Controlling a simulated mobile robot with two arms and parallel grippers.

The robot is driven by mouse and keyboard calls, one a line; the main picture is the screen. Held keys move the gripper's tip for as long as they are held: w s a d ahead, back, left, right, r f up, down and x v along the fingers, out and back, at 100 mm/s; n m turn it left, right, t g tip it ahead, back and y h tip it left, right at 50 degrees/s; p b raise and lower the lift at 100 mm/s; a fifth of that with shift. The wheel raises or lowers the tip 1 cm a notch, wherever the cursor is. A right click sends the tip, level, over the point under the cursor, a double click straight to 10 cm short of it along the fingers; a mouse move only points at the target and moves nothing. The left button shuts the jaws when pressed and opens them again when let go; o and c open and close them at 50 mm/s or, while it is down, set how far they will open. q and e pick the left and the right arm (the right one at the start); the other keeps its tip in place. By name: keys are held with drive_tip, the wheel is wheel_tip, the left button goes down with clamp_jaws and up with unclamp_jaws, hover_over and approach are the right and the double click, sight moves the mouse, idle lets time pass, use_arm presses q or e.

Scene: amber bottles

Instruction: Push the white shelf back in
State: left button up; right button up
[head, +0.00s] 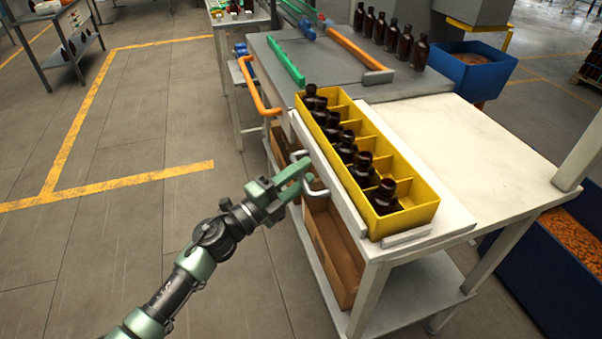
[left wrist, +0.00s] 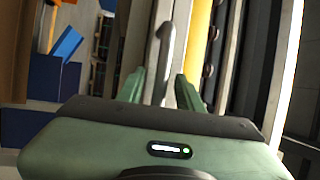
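The white shelf (head: 404,238) lies at the left side of the white table and carries a yellow crate (head: 408,222). Its long front edge faces my left arm and has a pale bar handle (head: 316,188). My left gripper (head: 297,176), with green fingers, is at this handle. In the left wrist view the gripper (left wrist: 160,88) has its fingers apart, with the handle (left wrist: 165,45) between them. I cannot tell whether either finger touches it. The crate holds several dark amber bottles (head: 362,170) in its near row; the visible far compartments look empty. My right gripper is not in view.
An orange handle (head: 262,98) sticks out farther back. Cardboard boxes (head: 332,250) stand under the table. More bottles (head: 404,42) stand on the grey table behind. The white table top (head: 470,150) right of the crate is clear, as is the floor at left.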

use_arm(q)
drive_tip(key=shift+c, duration=0.4)
clamp_jaws()
idle(1.0)
